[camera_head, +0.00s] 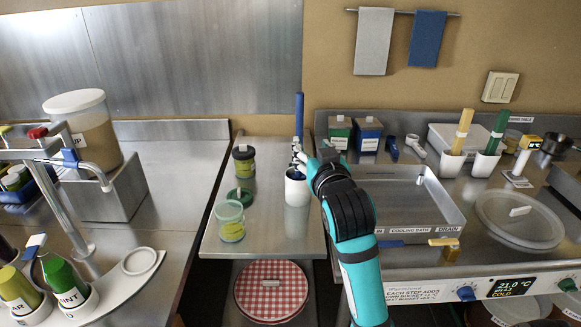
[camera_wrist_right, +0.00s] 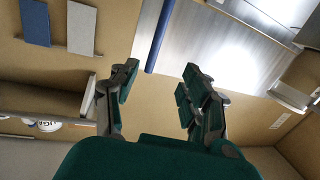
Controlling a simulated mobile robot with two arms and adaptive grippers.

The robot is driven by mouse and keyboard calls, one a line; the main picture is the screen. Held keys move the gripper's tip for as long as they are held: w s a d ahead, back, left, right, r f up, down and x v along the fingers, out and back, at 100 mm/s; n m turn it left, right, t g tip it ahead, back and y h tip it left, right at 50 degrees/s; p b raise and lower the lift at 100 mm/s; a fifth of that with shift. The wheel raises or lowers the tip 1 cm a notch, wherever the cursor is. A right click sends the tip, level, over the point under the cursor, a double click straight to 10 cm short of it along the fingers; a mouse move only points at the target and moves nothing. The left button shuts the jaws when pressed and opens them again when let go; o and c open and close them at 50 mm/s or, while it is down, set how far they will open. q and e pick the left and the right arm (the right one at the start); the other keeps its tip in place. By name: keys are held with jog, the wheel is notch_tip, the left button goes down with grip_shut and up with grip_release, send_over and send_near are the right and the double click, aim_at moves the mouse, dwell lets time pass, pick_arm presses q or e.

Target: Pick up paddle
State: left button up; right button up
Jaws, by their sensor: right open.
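A paddle with a blue handle (camera_head: 299,112) stands upright in a white cup (camera_head: 297,190) on the middle counter; its lower part is hidden. My right gripper (camera_head: 300,158) is open at the handle, above the cup. In the right wrist view the blue handle (camera_wrist_right: 160,38) shows between the directions of my two spread fingers (camera_wrist_right: 160,80). Whether it lies between the fingertips or just beyond them I cannot tell. A yellow-handled tool (camera_head: 463,128) and a green-handled tool (camera_head: 497,130) stand in white holders at the right. My left gripper is out of view.
Jars (camera_head: 230,220) stand left of the cup, near its side of the counter. A metal cooling bath (camera_head: 400,205) lies right of my gripper. A tap stand (camera_head: 65,205) and a large lidded bucket (camera_head: 88,130) are at the left.

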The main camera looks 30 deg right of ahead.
notch_tip(320, 180, up, 3)
jog(key=p, duration=0.3)
send_near(300, 110)
jog(key=shift+h, duration=0.3)
jog(key=x, duration=0.5)
jog(key=shift+w+d, duration=0.1)
jog(key=shift+w, duration=0.1)
jog(key=shift+p+x, duration=0.85)
jog(key=shift+x, duration=2)
jog(key=shift+f, duration=0.2)
grip_shut()
